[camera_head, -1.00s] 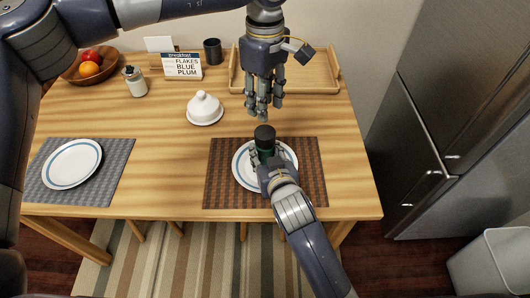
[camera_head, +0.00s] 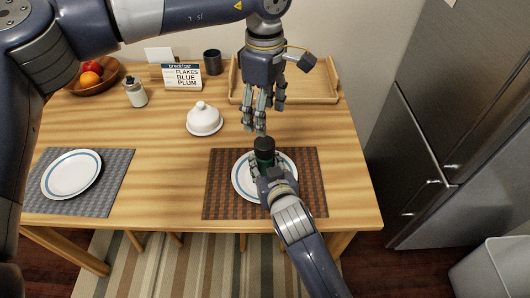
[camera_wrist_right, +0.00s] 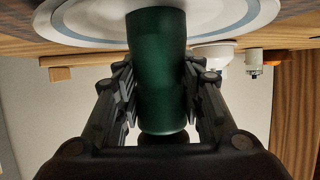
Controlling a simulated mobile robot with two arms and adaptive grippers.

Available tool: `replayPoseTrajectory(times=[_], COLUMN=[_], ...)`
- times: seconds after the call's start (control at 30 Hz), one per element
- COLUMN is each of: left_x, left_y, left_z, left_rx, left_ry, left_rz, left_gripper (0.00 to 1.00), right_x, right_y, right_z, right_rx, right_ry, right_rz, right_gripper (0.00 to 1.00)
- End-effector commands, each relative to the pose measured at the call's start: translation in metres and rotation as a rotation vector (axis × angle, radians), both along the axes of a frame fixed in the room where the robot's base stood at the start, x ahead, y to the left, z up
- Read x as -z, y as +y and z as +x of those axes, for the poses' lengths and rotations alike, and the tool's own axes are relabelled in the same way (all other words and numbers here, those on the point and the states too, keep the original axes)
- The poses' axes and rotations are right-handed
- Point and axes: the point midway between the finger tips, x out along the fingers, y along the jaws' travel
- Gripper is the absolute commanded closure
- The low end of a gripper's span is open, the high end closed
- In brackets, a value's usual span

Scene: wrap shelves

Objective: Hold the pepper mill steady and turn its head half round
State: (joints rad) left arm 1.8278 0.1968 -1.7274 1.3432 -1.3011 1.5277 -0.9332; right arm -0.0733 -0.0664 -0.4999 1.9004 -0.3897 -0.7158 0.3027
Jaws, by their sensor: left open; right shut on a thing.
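The pepper mill has a dark head (camera_head: 264,144) and a green body (camera_wrist_right: 157,65). It stands upright at the plate (camera_head: 239,181) on the brown placemat (camera_head: 310,190). My right gripper (camera_head: 263,172) is shut around the green body; its fingers (camera_wrist_right: 160,92) press on both sides in the right wrist view. There the head shows only as a dark part below the body. My left gripper (camera_head: 258,122) is open and empty, fingers pointing down, just above and behind the head in the picture. I cannot tell whether a fingertip touches it.
A white domed dish (camera_head: 204,119) stands left of my left gripper. A wooden tray (camera_head: 320,92), dark cup (camera_head: 212,62), sign (camera_head: 182,77), small jar (camera_head: 135,93) and fruit bowl (camera_head: 95,86) are at the back. Another plate (camera_head: 71,175) lies left.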

Motion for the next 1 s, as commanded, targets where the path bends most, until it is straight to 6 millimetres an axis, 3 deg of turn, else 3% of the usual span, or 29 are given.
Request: replayPoseTrajectory(times=[1.0], left_x=[-0.008], left_y=[-0.0012], left_z=[-0.0005], left_rx=[-1.66], left_ry=[0.002], left_rz=[0.001], left_gripper=[0.38], right_x=[0.0039], right_y=[-0.0004], right_z=[-0.0012], right_rx=[0.001], right_ry=[0.009], right_rz=[-0.003], right_gripper=[0.93])
